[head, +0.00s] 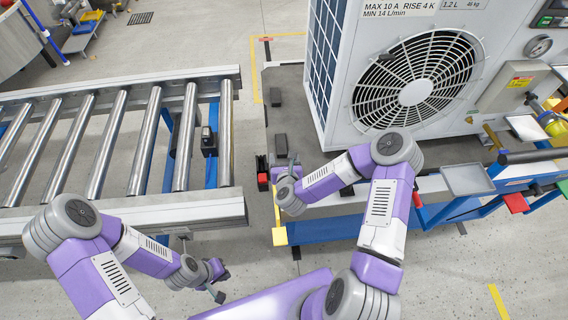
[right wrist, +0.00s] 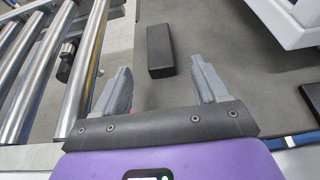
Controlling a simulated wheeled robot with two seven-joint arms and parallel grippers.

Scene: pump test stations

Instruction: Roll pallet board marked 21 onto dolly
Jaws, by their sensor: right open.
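No board marked 21 can be read in either view. A large white fan unit (head: 416,92) stands on a dark grey deck (head: 292,100) at the right; I cannot tell whether this deck is the pallet board or part of the dolly. My right gripper (head: 290,168) is at the deck's left edge, and in the right wrist view (right wrist: 163,78) it is open and empty. A black block (right wrist: 160,51) lies on the deck just beyond its fingers. My left gripper (head: 219,285) hangs over the floor below the conveyor, its jaws too small to judge.
A roller conveyor (head: 128,130) with steel rails fills the left, separated from the deck by a narrow floor gap. A blue-framed bench with a grey tray (head: 467,180) runs along the unit's front. Yellow-marked floor (head: 498,300) is clear at lower right.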

